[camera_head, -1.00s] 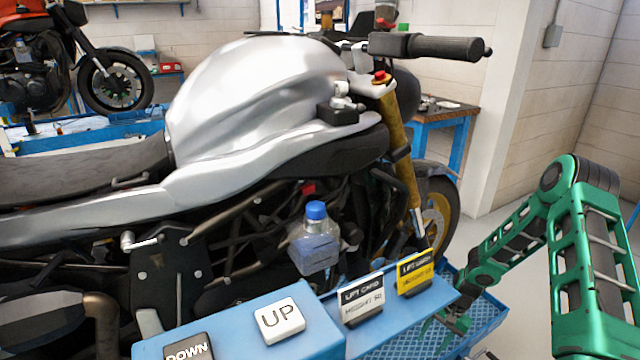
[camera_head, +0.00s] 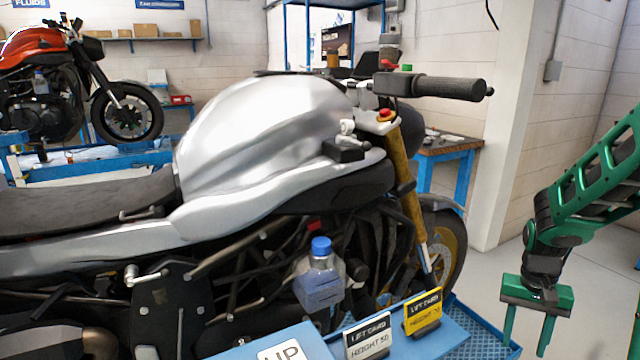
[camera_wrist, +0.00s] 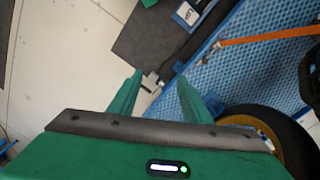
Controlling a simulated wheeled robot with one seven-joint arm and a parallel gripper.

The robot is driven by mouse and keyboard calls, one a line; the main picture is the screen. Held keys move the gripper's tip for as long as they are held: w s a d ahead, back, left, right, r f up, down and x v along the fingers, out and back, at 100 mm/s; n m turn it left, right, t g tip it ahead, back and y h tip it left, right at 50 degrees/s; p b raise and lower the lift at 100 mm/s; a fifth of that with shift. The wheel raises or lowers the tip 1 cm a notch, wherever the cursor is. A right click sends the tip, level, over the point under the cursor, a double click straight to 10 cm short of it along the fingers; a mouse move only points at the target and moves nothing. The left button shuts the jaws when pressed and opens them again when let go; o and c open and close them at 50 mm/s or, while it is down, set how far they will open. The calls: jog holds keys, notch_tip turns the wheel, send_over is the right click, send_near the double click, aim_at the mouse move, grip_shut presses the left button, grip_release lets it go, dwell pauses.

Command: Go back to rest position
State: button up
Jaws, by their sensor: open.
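My gripper (camera_head: 530,325) is green and hangs downward at the right of the head view, in the air to the right of the motorcycle. In the wrist view my gripper (camera_wrist: 158,88) shows its two green fingers apart with nothing between them. The silver motorcycle (camera_head: 265,130) stands at the left and middle of the head view. My gripper is apart from it and from the two cards.
A yellow card (camera_head: 423,312) and a white card (camera_head: 368,337) stand on the blue panel (camera_head: 440,340) by the motorcycle. A clear bottle with a blue cap (camera_head: 320,275) is beside the engine. A blue table (camera_head: 447,150) stands behind. Floor right of the motorcycle looks clear.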

jog(key=s+a+r, duration=0.1)
jog(key=s+r, duration=0.3)
jog(key=s, duration=0.3)
jog(key=s+a+r, duration=0.2)
jog(key=s+r, duration=0.2)
jog(key=s, duration=0.3)
jog(key=s+a+r+t, duration=0.1)
jog(key=s+r, duration=0.3)
jog(key=s, duration=0.3)
jog(key=shift+s+a+r+y, duration=0.15)
jog(key=shift+a+r+y, duration=0.1)
jog(key=shift+a+y, duration=0.15)
jog(key=shift+w+f, duration=0.25)
jog(key=shift+w, duration=0.35)
